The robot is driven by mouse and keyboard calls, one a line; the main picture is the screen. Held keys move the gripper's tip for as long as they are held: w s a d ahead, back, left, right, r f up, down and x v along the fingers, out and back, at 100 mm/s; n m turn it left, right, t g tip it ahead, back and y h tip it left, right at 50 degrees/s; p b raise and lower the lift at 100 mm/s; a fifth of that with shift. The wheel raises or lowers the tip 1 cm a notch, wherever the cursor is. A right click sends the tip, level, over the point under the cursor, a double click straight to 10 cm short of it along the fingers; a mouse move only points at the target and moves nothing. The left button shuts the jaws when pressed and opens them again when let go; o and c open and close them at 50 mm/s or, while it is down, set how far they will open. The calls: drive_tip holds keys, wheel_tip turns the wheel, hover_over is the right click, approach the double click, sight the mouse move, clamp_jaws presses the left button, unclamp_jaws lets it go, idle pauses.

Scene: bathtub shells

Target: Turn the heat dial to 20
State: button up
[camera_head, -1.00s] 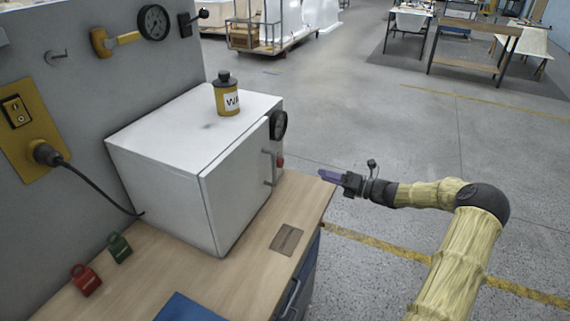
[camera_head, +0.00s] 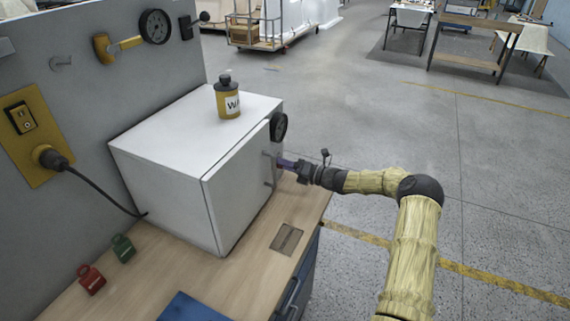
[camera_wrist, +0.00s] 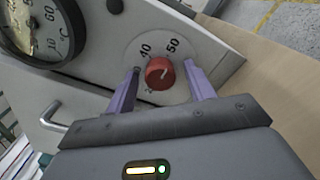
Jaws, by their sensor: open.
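The heat dial is a small red knob (camera_wrist: 159,73) on the white front panel of the oven (camera_head: 168,160). Numbers 40 and 50 show around it in the wrist view, and another number is partly hidden. My gripper (camera_wrist: 162,80) is open, with one purple finger on each side of the knob; I cannot tell whether they touch it. In the head view my gripper (camera_head: 280,163) is at the oven's front, by the door handle, and the knob is hidden there.
A round black gauge (camera_head: 278,126) sits above the knob. The door handle (camera_wrist: 52,117) is close to my gripper. A yellow bottle (camera_head: 228,98) stands on the oven. Red (camera_head: 91,279) and green (camera_head: 122,247) padlocks lie on the wooden bench (camera_head: 150,285). Open floor lies to the right.

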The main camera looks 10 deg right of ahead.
drive_tip(key=shift+c, duration=0.4)
drive_tip(key=c, duration=0.9)
